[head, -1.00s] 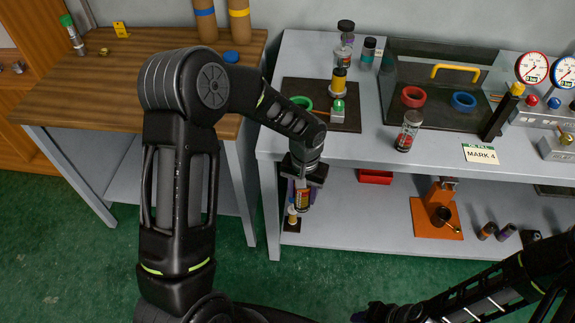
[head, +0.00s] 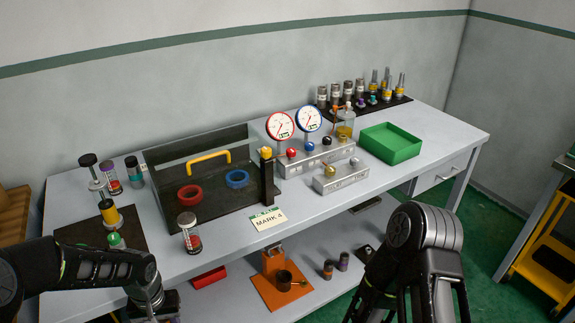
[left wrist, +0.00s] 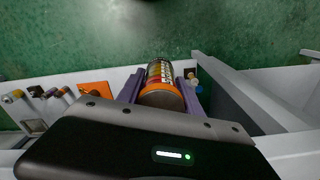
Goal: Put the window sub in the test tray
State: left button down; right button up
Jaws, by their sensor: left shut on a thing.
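My left gripper (left wrist: 162,90) is shut on an orange-ended cylinder (left wrist: 160,95) with a printed, colored side, seen between its purple fingers in the left wrist view. I cannot tell for sure that this is the window sub. In the head view the left gripper is at the bottom edge, beside the bench front, and its load is cut off or hidden. A green open tray (head: 390,143) sits on the right of the bench and looks empty; no label on it is readable. My right arm shows at the lower right, but its gripper is out of view.
The grey bench (head: 330,205) carries a dark shielded station (head: 205,180) with red and blue rings, a clear red-based cylinder (head: 188,235), a MARK 4 card (head: 267,219), two gauges and a valve block (head: 340,176). A dark rack (head: 370,105) of several fittings stands behind the green tray.

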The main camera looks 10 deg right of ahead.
aim_at(390, 143)
jog(key=i+l, duration=0.15)
jog(key=l, duration=0.45)
jog(key=i+l, duration=0.1)
jog(key=l, duration=0.55)
jog(key=i+l, duration=0.15)
jog(key=l, duration=0.45)
jog(key=i+l, duration=0.15)
jog(key=l, duration=0.45)
jog(key=i+l, duration=0.15)
jog(key=l, duration=0.5)
jog(key=i+l, duration=0.1)
jog(key=l, duration=0.5)
jog(key=i+l, duration=0.15)
jog(key=l, duration=0.45)
jog(key=i+l, duration=0.15)
jog(key=l, duration=0.5)
